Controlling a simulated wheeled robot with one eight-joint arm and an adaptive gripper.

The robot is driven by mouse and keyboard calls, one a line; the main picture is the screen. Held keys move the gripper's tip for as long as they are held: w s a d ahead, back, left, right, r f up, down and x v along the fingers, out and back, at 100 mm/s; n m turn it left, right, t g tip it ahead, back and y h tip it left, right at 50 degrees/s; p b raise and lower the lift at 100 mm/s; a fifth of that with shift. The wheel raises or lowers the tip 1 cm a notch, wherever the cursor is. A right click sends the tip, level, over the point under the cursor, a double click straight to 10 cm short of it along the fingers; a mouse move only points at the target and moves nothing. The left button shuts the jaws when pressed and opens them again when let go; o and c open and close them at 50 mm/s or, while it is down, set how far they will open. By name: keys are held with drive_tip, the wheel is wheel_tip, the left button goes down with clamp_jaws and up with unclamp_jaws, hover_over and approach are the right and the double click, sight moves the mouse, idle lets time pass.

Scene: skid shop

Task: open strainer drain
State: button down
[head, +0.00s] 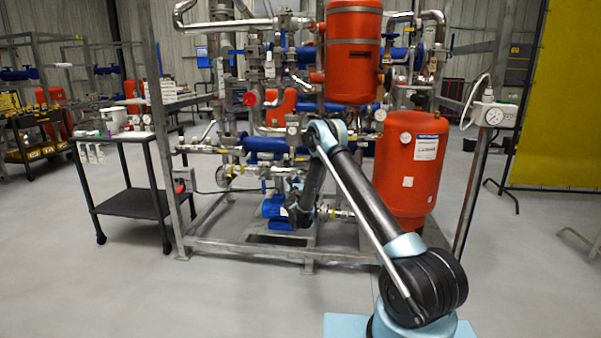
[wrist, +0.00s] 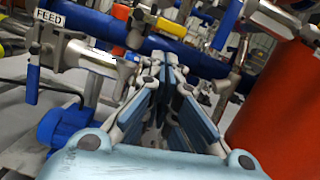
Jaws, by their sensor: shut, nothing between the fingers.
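In the wrist view my gripper (wrist: 165,80) is shut and empty, its fingertips together in front of the pipework. A metal pipe fitting (wrist: 90,60) lies left of the fingertips, by a white FEED tag (wrist: 47,18). A blue lever handle (wrist: 32,80) hangs down below that tag. Another blue lever (wrist: 228,25) slants at the upper right. I cannot tell which fitting is the strainer or its drain. In the head view my arm reaches into the lower part of the skid, and its links partly hide the gripper and the fittings there.
A steel skid frame (head: 215,245) surrounds the pipework. A large orange-red vessel (head: 410,165) stands close on the right, also in the wrist view (wrist: 280,115). A blue pump (head: 275,210) sits low. A dark cart (head: 130,203) stands left. The floor in front is clear.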

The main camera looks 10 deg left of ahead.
sight(296, 159)
drive_tip(key=f+m, duration=0.1)
drive_tip(key=f+h, duration=0.1)
drive_tip(key=f, duration=0.1)
drive_tip(key=f+m, duration=0.1)
drive_tip(key=f, duration=0.1)
drive_tip(key=shift+s+m+h, duration=0.3)
drive_tip(key=shift+s, duration=0.05)
drive_tip(key=shift+r, duration=0.1)
drive_tip(key=w+r, duration=0.6)
drive_tip(key=w, duration=0.3)
drive_tip(key=shift+w+d+r, duration=0.15)
drive_tip(key=shift+w+r, duration=0.1)
drive_tip(key=shift+w, duration=0.1)
